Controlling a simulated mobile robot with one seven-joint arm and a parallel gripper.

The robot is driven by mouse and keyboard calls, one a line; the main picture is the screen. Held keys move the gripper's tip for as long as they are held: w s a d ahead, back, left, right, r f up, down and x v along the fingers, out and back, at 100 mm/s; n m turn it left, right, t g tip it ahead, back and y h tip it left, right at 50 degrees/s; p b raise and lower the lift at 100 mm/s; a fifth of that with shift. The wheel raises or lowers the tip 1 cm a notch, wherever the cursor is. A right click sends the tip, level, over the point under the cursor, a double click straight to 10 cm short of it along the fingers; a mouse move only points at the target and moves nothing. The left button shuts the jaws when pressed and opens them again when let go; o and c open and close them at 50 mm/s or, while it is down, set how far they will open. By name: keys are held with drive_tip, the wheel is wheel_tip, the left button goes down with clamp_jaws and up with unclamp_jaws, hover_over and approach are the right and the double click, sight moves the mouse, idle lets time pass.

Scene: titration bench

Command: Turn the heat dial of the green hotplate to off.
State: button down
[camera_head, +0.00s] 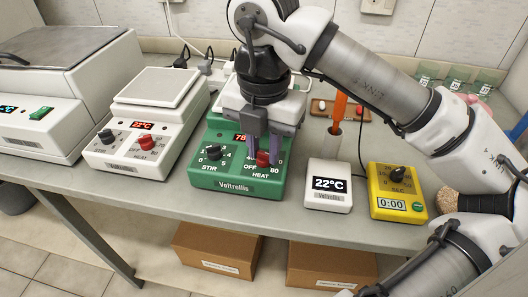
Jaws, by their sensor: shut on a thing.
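The green hotplate (240,185) stands near the front edge of the bench, mid-picture. Its red heat dial (263,159) is at the right of the front panel, between the marks OFF and 80. A black stir dial (214,152) is at the left of the panel. A red display (240,138) above is partly hidden and shows digits that start with 7. The gripper hides most of the hotplate's top. The dial's exact pointing cannot be told.
A white hotplate (135,150) with its own red dial stands to the left. A white thermometer box (328,187) and a yellow timer (398,190) stand to the right. An orange-handled tool (340,106) stands behind the box. Cardboard boxes (215,250) lie below the bench.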

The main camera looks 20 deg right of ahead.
drive_tip(key=n+b, duration=0.2)
drive_tip(key=n, duration=0.3)
drive_tip(key=shift+n, duration=0.3)
drive_tip(key=n+b, duration=0.1)
drive_tip(key=n, duration=1)
drive_tip(key=n+p, duration=0.1)
drive_tip(key=n, duration=1)
drive_tip(key=shift+n+p, duration=0.3)
drive_tip(key=shift+p, duration=0.05)
drive_tip(key=n, duration=0.6)
drive_tip(key=shift+p, duration=0.35)
drive_tip(key=n, duration=0.5)
drive_tip(key=shift+n, duration=0.4)
drive_tip(key=n+p, duration=0.1)
drive_tip(key=n, duration=0.4)
drive_tip(key=shift+n, duration=0.3)
